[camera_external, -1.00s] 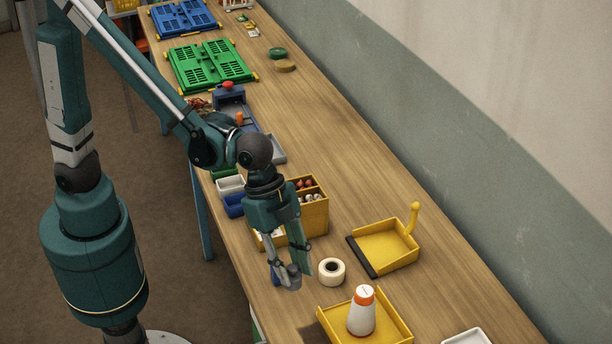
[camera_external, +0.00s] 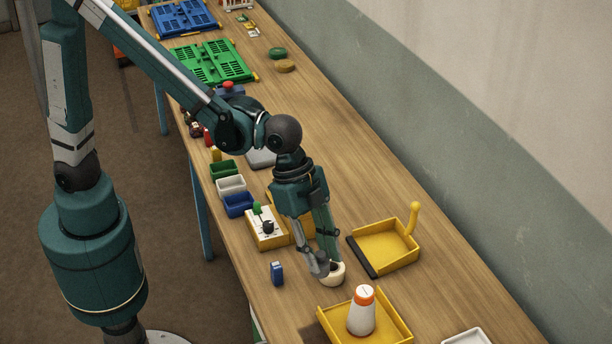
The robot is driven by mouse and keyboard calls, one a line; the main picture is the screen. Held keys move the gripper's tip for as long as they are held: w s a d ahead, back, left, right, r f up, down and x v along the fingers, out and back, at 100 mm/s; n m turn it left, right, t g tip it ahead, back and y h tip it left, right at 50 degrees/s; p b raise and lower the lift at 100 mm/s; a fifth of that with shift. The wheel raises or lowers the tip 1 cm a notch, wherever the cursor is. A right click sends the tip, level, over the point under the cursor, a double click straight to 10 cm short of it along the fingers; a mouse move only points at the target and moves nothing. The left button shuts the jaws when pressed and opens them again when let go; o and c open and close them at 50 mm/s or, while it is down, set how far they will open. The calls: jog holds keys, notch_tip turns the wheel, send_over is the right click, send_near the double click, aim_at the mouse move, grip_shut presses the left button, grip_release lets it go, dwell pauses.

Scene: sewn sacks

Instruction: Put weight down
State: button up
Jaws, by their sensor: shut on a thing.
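My gripper (camera_external: 323,258) is at the front middle of the bench, pointing down, shut on a small grey metal weight (camera_external: 318,266). The weight is at the fingertips and partly hidden by them. In the picture it overlaps the left side of a cream roll of tape (camera_external: 335,277). I cannot tell whether the weight touches the roll or the bench top.
A yellow dustpan (camera_external: 385,247) lies to the right. A yellow tray (camera_external: 391,325) with a white, orange-capped bottle (camera_external: 361,314) stands in front. A small blue item (camera_external: 277,273) stands to the left.

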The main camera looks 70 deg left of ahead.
jog(key=w+d+f+n+p, duration=0.1)
jog(key=w+d, duration=0.2)
jog(key=w, duration=1.2)
jog(key=w+d+n+p, duration=0.1)
jog(key=w+d+p, duration=0.15)
jog(key=w, duration=1.25)
jog(key=shift+t, duration=0.4)
jog(key=shift+f+b, duration=0.5)
jog(key=shift+f, duration=2)
jog(key=shift+f, duration=0.1)
jog(key=shift+f, duration=3.05)
jog(key=shift+f, duration=0.1)
jog(key=shift+f, duration=1.75)
jog(key=shift+f, duration=0.15)
